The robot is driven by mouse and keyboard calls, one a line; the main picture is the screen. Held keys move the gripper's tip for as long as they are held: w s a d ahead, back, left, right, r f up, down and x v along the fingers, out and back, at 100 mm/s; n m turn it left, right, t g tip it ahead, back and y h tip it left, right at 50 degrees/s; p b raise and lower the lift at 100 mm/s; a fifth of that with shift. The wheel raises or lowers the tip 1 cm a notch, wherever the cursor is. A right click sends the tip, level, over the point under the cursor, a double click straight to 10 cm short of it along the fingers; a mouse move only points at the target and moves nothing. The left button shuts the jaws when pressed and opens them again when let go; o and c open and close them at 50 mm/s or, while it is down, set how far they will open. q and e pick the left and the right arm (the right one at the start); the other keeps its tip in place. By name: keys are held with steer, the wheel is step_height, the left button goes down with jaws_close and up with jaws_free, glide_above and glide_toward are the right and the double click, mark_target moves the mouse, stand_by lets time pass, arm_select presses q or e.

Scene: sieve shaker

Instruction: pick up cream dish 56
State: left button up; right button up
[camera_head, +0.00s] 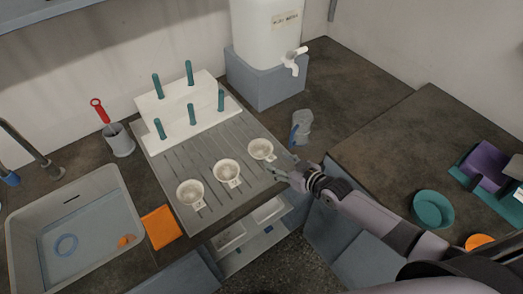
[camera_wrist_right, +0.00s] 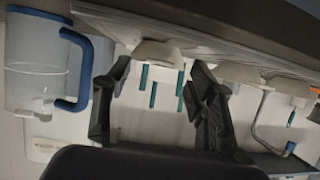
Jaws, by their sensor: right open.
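Three small cream dishes with tabs stand in a row on the grey ribbed drainboard (camera_head: 165,165): a left one (camera_head: 190,192), a middle one (camera_head: 227,173) and a right one (camera_head: 261,150). Their tab marks are too small to read, so I cannot tell which is 56. My right gripper (camera_head: 279,174) is open beside the right dish, just off the board's right edge. In the right wrist view, which looks upside down, a cream dish (camera_wrist_right: 157,53) shows beyond and between the open fingers (camera_wrist_right: 161,72), with nothing held. My left gripper is not in view.
A clear jug (camera_head: 302,126) with a blue handle stands close behind my right gripper. A white peg rack (camera_head: 185,112) stands at the board's back. A sink (camera_head: 20,235) and orange sponge (camera_head: 160,227) lie left. A teal bowl (camera_head: 433,208) sits on the right counter.

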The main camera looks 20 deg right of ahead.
mark_target(271, 158)
steer(key=x, duration=0.3)
steer(key=shift+w+a, duration=0.1)
steer(key=shift+w, duration=0.05)
steer(key=shift+c, duration=0.7)
jaws_close()
